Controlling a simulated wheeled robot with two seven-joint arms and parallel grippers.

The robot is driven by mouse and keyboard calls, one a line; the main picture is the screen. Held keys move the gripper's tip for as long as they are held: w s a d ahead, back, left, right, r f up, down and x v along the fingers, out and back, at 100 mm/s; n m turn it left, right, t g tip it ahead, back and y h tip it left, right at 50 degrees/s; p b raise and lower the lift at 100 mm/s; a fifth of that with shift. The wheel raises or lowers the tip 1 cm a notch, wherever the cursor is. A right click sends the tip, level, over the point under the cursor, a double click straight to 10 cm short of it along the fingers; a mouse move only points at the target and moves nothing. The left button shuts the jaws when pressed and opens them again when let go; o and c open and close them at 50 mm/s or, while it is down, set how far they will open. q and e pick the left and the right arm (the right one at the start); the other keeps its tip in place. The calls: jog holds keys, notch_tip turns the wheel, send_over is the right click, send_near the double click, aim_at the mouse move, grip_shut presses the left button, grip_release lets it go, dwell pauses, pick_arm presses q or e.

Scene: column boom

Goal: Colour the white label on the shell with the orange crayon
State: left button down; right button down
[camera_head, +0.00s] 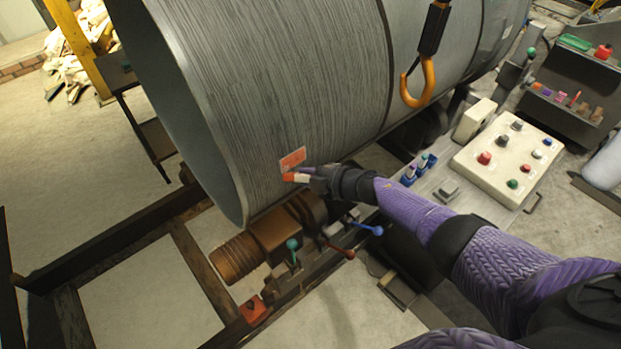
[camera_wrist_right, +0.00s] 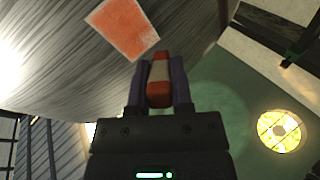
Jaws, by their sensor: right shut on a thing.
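The shell (camera_head: 290,70) is a large grey metal cylinder filling the top of the head view; its curved surface (camera_wrist_right: 60,90) also shows in the wrist view. The label (camera_head: 292,158) sits low on its side and looks orange over most of its face, with pale edges; it also shows in the wrist view (camera_wrist_right: 122,28). My right gripper (camera_head: 308,175) is shut on the orange crayon (camera_head: 290,177), which has a pale wrapper. The crayon (camera_wrist_right: 158,80) points toward the shell just below the label. I cannot tell whether its tip touches. My left gripper is not in view.
A black block with an orange hook (camera_head: 420,85) hangs in front of the shell. A pale control box (camera_head: 508,155) with several coloured buttons stands at right. Rollers, a motor (camera_head: 245,255) and coloured levers (camera_head: 340,250) lie under the shell, close below my gripper.

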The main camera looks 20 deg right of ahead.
jog(key=shift+w+a+b, duration=0.3)
jog(key=shift+w+b, duration=0.25)
jog(key=shift+w, duration=0.1)
dwell(0.3)
jog(key=s+d+p, duration=0.2)
jog(key=s+p, duration=0.2)
jog(key=s, duration=0.1)
jog(key=shift+s+r, duration=0.15)
jog(key=shift+s, duration=0.2)
dwell(1.0)
